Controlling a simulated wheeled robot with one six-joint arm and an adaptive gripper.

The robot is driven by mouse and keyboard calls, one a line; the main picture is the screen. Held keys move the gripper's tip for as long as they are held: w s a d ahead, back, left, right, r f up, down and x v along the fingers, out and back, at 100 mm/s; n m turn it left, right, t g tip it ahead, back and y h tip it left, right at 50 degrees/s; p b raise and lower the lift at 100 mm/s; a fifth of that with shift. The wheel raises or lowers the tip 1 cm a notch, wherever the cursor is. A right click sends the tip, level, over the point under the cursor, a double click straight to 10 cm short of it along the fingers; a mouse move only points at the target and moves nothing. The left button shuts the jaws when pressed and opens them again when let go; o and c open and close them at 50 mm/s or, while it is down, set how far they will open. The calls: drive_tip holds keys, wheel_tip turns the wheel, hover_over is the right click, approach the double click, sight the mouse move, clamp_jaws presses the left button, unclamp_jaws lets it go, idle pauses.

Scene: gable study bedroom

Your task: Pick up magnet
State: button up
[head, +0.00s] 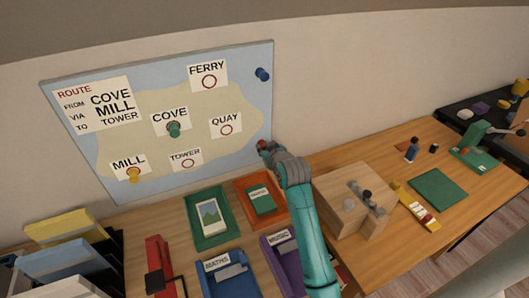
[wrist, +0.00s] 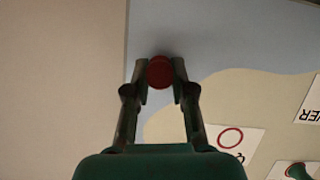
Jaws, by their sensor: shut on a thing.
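A red magnet (wrist: 159,72) is round and sits between the two fingertips of my gripper (wrist: 160,90) in the wrist view. The fingers are shut on its sides. In the head view my gripper (head: 267,149) is at the lower right edge of the map board (head: 145,55), with a bit of the red magnet (head: 261,145) showing at its tip. I cannot tell whether the magnet touches the board. A green magnet (head: 173,129) is at COVE, a yellow-orange magnet (head: 133,175) is at MILL, and a blue magnet (head: 262,74) is at the upper right of the board.
A route card (head: 93,104) lists COVE, MILL and TOWER. Below the board, the desk holds a green tray (head: 196,240), an orange tray (head: 250,186) and a purple tray (head: 271,255). A wooden block (head: 345,212) stands right of my arm. The board's middle is clear of my arm.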

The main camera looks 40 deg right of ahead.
wheel_tip(320, 180, up, 4)
drive_tip(key=shift+f, duration=0.1)
drive_tip(key=shift+s+r, duration=0.25)
drive_tip(key=s+a, duration=0.1)
drive_tip(key=s, duration=0.5)
drive_tip(key=s+a, duration=0.2)
drive_tip(key=s, duration=0.4)
drive_tip(key=s+a, duration=0.2)
drive_tip(key=s, duration=0.4)
drive_tip(key=shift+s+a, duration=0.2)
